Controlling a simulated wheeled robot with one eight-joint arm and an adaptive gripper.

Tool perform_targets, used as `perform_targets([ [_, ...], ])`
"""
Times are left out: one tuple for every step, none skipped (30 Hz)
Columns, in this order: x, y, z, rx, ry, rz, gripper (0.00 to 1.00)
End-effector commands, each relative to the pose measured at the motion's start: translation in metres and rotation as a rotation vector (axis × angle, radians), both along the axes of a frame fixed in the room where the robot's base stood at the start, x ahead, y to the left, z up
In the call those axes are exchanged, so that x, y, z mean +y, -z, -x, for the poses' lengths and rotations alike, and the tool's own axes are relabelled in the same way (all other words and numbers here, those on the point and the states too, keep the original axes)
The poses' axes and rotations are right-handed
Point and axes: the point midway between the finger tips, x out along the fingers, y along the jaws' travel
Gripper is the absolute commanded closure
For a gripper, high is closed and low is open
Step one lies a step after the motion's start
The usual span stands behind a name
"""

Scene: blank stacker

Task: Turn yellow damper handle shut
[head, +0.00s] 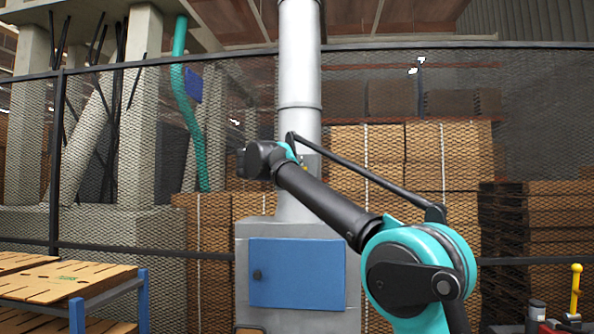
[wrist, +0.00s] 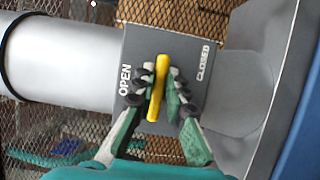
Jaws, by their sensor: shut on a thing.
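The yellow damper handle (wrist: 158,88) is a slim bar in front of a grey plate (wrist: 185,45) in the wrist view. The plate reads OPEN to the left of the handle and CLOSED to its right. The bar runs nearly up and down in the picture, leaning slightly right at its top. My gripper (wrist: 158,90) is shut on the handle, with one finger on each side of it. In the head view my arm reaches to the silver duct (head: 300,85), and the fingers and handle are hidden or too small to tell.
Below the duct stands a grey cabinet with a blue door (head: 297,273). A mesh fence (head: 400,90) and stacked cartons (head: 455,185) are behind. A rack with cardboard sheets (head: 65,280) is at lower left. A yellow lever (head: 575,288) stands at lower right.

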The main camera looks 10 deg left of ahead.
Motion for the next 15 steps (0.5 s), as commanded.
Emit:
perform_targets([
  [0.0017,0.0004,-0.0006,0.000,-0.004,-0.001,1.00],
  [0.0018,0.0004,-0.0006,0.000,-0.005,-0.001,1.00],
  [0.0018,0.0003,-0.0006,0.000,-0.005,-0.001,1.00],
  [0.0018,0.0003,-0.0006,0.000,-0.005,0.000,1.00],
  [0.0019,0.0003,-0.0007,0.000,-0.005,0.000,1.00],
  [0.0019,0.0003,-0.0007,0.000,-0.005,0.000,1.00],
  [0.0019,0.0002,-0.0007,-0.001,-0.005,0.000,1.00],
  [0.0019,0.0002,-0.0007,-0.001,-0.005,0.000,0.86],
  [0.0020,0.0001,-0.0006,-0.001,-0.005,0.000,0.81],
  [0.0019,0.0001,-0.0006,-0.001,-0.005,0.000,0.78],
  [0.0018,0.0001,-0.0005,-0.001,-0.005,0.000,0.74],
  [0.0016,0.0000,-0.0005,-0.001,-0.004,0.000,0.69],
  [0.0015,0.0000,-0.0004,-0.001,-0.004,0.001,0.67],
  [0.0014,-0.0001,-0.0004,-0.001,-0.004,0.001,0.67],
  [0.0011,-0.0001,-0.0004,-0.001,-0.003,0.001,0.67],
])
